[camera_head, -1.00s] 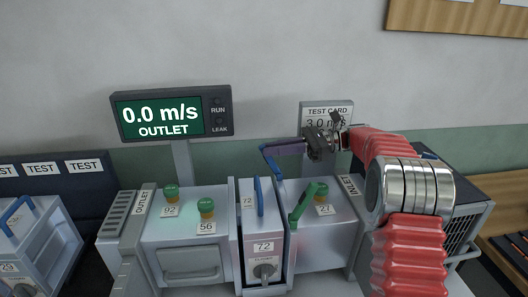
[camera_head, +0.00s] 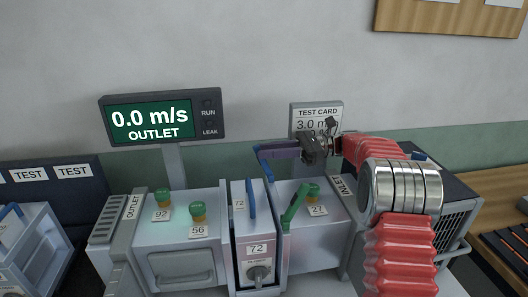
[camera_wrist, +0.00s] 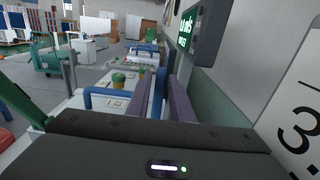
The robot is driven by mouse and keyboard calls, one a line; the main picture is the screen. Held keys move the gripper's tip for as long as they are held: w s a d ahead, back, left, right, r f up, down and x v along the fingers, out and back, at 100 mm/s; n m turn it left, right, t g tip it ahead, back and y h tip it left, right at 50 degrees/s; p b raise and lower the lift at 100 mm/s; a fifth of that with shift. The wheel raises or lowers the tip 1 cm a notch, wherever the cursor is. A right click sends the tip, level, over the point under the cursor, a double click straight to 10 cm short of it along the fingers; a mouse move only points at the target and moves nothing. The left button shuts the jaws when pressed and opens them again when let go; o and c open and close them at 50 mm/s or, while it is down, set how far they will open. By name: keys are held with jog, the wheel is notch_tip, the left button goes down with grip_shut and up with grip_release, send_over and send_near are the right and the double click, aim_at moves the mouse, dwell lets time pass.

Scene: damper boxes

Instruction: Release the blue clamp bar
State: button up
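The blue clamp bar (camera_head: 264,164) stands raised at the back of the bench unit, behind the box marked 72, with its top end at my fingertips in the head view. My gripper (camera_head: 260,151) reaches in from the right with its purple fingers level. Blue shows around the fingertips there, but I cannot tell whether the fingers touch the bar. A green clamp bar (camera_head: 294,204) stands tilted right of the 72 box.
The 72 box (camera_head: 256,249) has its own blue handle (camera_head: 251,198). A display (camera_head: 163,117) reads 0.0 m/s. A test card (camera_head: 316,112) stands behind my gripper.

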jog(key=shift+d, duration=0.1)
jog(key=d, duration=0.7)
jog(key=shift+w+d, duration=0.15)
jog(key=shift+w, duration=0.3)
jog(key=shift+f, duration=0.1)
jog(key=shift+o, duration=1.4)
jog(key=shift+a, duration=0.2)
jog(key=shift+a, duration=0.1)
jog(key=s+a, duration=0.1)
jog(key=a, duration=1.2)
jog(key=shift+s+a, duration=0.3)
jog(key=shift+c, duration=0.7)
